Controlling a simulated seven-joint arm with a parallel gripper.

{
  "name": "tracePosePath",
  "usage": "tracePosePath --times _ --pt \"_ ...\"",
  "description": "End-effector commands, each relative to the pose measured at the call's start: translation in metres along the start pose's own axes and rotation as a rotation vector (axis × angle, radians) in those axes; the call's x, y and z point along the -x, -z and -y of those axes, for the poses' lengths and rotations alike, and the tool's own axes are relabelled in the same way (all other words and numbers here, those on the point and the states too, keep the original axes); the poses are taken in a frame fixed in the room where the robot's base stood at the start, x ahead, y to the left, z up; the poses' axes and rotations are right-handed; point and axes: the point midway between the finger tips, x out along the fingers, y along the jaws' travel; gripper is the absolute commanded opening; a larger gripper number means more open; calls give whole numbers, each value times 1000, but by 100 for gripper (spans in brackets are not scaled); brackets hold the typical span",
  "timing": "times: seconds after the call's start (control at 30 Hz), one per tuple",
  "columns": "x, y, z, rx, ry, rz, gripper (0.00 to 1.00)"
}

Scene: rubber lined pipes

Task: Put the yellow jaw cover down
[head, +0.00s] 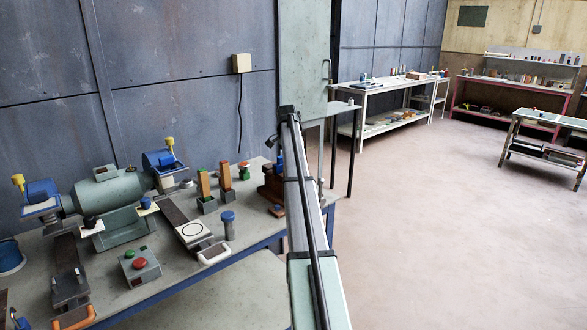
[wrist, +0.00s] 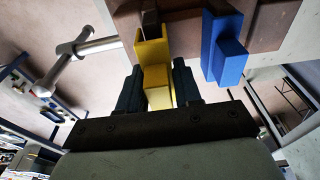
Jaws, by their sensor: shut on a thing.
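In the wrist view, my gripper (wrist: 158,68) is shut on the yellow jaw cover (wrist: 152,52), a small stepped block held between its two dark fingers. The cover's far end is beside a dark piece at the edge of a brown body, which looks like a vise (wrist: 190,20). I cannot tell whether they touch. A similar blue jaw cover (wrist: 226,48) is to the right of the yellow one, apart from it. In the head view, my arm hides most of this area, and the yellow cover is not visible there.
A metal bar handle (wrist: 82,48) sticks out left of the vise in the wrist view. In the head view, a bench grinder (head: 110,190), a red-and-green button box (head: 140,267) and orange-topped blocks (head: 204,185) stand on the bench left of my arm. Open floor lies to the right.

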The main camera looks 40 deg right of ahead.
Motion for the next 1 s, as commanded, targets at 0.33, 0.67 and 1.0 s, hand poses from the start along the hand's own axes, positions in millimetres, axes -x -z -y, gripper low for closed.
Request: tracePosePath --times 0.33,0.67,1.0 --pt "-20 -3 0 0 0 0 3" --pt "-22 -3 0 0 0 0 43" --pt "-22 -3 0 0 0 0 59"
